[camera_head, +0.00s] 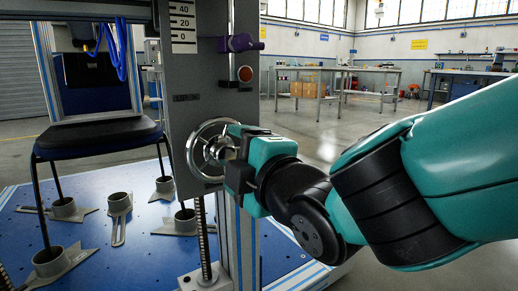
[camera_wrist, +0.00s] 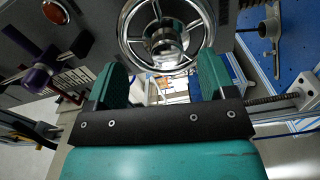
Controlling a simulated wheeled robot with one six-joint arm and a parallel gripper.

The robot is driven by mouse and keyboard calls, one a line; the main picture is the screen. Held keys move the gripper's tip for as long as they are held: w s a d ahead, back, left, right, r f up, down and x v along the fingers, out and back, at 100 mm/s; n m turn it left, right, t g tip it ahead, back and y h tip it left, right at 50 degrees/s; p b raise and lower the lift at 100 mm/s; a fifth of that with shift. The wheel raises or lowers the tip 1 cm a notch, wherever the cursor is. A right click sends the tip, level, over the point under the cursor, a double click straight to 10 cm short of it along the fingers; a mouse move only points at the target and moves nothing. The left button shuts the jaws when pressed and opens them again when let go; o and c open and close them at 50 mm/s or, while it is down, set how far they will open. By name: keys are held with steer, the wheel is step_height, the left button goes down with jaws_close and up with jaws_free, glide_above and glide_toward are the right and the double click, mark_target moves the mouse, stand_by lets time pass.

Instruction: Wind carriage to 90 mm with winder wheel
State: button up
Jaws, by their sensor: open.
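The winder wheel (camera_head: 196,162) is a spoked chrome handwheel on the side of the grey upright column (camera_head: 186,84). In the wrist view the wheel (camera_wrist: 128,50) fills the top middle, with its shiny hub facing me. My gripper (camera_head: 227,146) is at the right side of the wheel, covering part of it in the head view. In the wrist view its two teal fingers (camera_wrist: 160,72) are apart, with the hub ahead between them. I cannot tell whether they touch the wheel. A white scale (camera_head: 183,25) reads 40, 20 and 0; its upper part is out of frame. I cannot identify the carriage for certain.
A purple handle (camera_head: 240,43) and a red button (camera_head: 245,74) sit above the wheel. A threaded rod (camera_head: 203,235) stands below it. A black chair (camera_head: 98,135) stands on the blue base plate (camera_head: 110,232) with several grey clamps. Workbenches stand far behind.

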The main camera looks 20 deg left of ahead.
mark_target(229, 155)
steer(key=x, duration=0.3)
steer(key=shift+w+a+f+p, duration=0.1)
steer(key=shift+a+f+p, duration=0.1)
steer(key=shift+a+p, duration=0.15)
steer(key=shift+w+a+r, duration=0.1)
steer(key=shift+w+a, duration=0.15)
steer(key=shift+r, duration=0.1)
steer(key=shift+c, duration=0.4)
steer(key=c, duration=0.9)
steer(key=m, duration=0.1)
steer(key=m+b, duration=0.1)
steer(key=m, duration=0.1)
steer(key=shift+d+f+b, duration=0.1)
steer(key=shift+f+b, duration=0.2)
steer(key=m, duration=0.3)
steer(key=shift+r+b, duration=0.15)
steer(key=shift+b, duration=0.15)
